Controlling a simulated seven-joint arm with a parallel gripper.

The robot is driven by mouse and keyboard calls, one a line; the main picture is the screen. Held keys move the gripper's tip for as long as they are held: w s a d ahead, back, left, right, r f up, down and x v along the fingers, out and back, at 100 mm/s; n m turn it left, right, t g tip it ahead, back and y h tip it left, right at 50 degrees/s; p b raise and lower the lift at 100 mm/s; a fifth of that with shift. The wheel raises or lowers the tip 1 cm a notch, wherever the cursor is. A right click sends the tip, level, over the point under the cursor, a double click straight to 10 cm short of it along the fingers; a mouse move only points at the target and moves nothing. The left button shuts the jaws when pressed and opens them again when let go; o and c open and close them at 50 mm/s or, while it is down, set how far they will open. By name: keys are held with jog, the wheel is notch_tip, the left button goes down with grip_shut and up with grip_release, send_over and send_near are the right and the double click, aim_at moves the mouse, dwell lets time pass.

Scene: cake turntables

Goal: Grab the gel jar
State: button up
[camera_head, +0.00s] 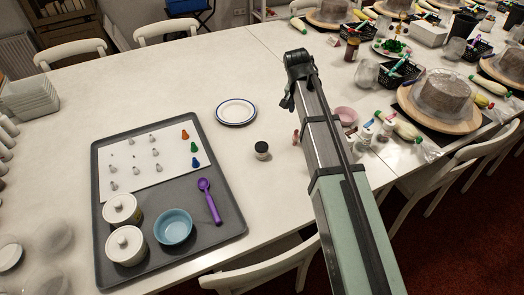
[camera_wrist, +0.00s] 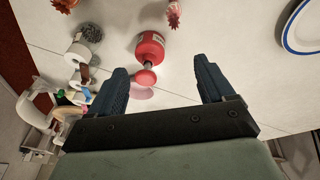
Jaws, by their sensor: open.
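A small jar with a dark lid (camera_head: 261,150), which looks like the gel jar, stands upright on the white table, right of the grey tray and below the blue-rimmed plate. I cannot make it out in the wrist view. My gripper (camera_head: 289,98) is above the table, up and to the right of that jar and apart from it. In the wrist view my gripper (camera_wrist: 159,66) has its two dark fingers spread wide, with nothing held between them. A red labelled object (camera_wrist: 149,47) with a short stem and round red end shows beyond the fingers.
The grey tray (camera_head: 220,226) holds piping tips, white lidded pots, a blue bowl and a purple scoop. The blue-rimmed plate (camera_head: 236,111) lies near the jar. A small pinkish item (camera_head: 296,137) and a pink bowl (camera_head: 345,115) flank my arm. Cake turntables crowd the right.

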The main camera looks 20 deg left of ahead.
aim_at(261, 146)
jog(key=s+a+n+g+y, duration=0.2)
jog(key=s+a+g, duration=0.1)
jog(key=s+a, duration=0.85)
jog(key=shift+w+f, duration=0.2)
jog(key=shift+f, duration=2)
jog(key=shift+w+f, duration=0.2)
jog(key=shift+f, duration=2.05)
jog(key=shift+w+f, duration=0.2)
jog(key=shift+f, duration=2)
jog(key=c, duration=1.1)
jog(key=shift+r, duration=0.1)
